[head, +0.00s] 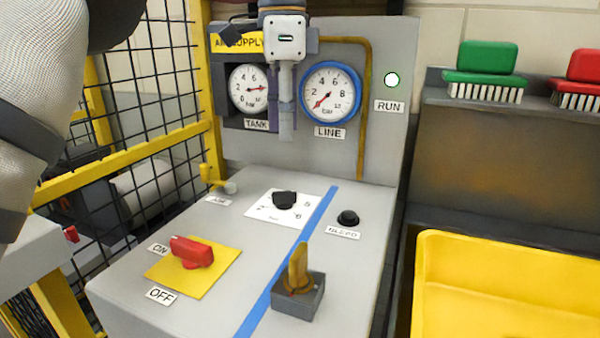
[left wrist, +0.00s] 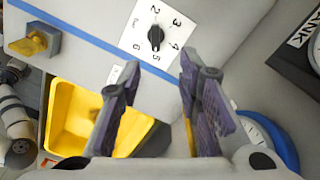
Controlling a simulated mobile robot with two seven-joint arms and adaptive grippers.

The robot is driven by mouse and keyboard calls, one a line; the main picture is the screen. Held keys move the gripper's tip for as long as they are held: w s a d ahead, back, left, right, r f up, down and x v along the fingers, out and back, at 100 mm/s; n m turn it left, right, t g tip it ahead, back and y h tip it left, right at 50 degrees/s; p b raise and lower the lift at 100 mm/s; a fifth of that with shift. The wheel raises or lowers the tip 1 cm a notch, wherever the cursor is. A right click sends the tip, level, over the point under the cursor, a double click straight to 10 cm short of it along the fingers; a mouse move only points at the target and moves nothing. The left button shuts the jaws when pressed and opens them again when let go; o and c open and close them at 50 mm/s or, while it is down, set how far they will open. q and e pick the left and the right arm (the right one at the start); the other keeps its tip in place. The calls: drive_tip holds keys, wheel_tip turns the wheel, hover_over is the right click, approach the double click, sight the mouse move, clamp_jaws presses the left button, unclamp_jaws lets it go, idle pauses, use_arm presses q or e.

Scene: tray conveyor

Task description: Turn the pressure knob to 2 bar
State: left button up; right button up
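The pressure knob (head: 284,200) is a small black knob on a white numbered card (head: 262,208) on the grey panel. In the left wrist view the knob (left wrist: 155,38) sits amid the numbers 2 to 6; I cannot tell which number it points at. The line gauge (head: 331,92) has a blue rim, and its red needle points to the lower left, near the low end. My left gripper (head: 287,135) hangs above and behind the knob, in front of the gauges, fingers down. In the left wrist view its fingers (left wrist: 158,72) are apart with nothing between them.
A red switch (head: 192,252) lies on a yellow plate, one end near ON. A yellow lever (head: 298,270) on a grey block and a black bleed button (head: 348,218) stand near the knob. The tank gauge (head: 249,88) is partly covered. A yellow bin (head: 425,290) is at right.

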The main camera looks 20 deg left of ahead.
sight(283, 192)
use_arm(q)
drive_tip(key=f, duration=0.1)
drive_tip(key=s+f, duration=0.1)
drive_tip(key=f, duration=0.1)
drive_tip(key=shift+s+p, duration=0.25)
drive_tip(key=shift+p, duration=0.05)
drive_tip(key=f, duration=0.7)
drive_tip(key=shift+w+f+p, duration=0.2)
drive_tip(key=shift+p, duration=0.15)
drive_tip(key=shift+w+f, duration=0.1)
drive_tip(key=shift+f, duration=0.4)
clamp_jaws()
use_arm(e)
drive_tip(key=shift+w+r+t, duration=0.4)
drive_tip(key=shift+w+r, duration=0.2)
drive_tip(key=shift+r, duration=0.3)
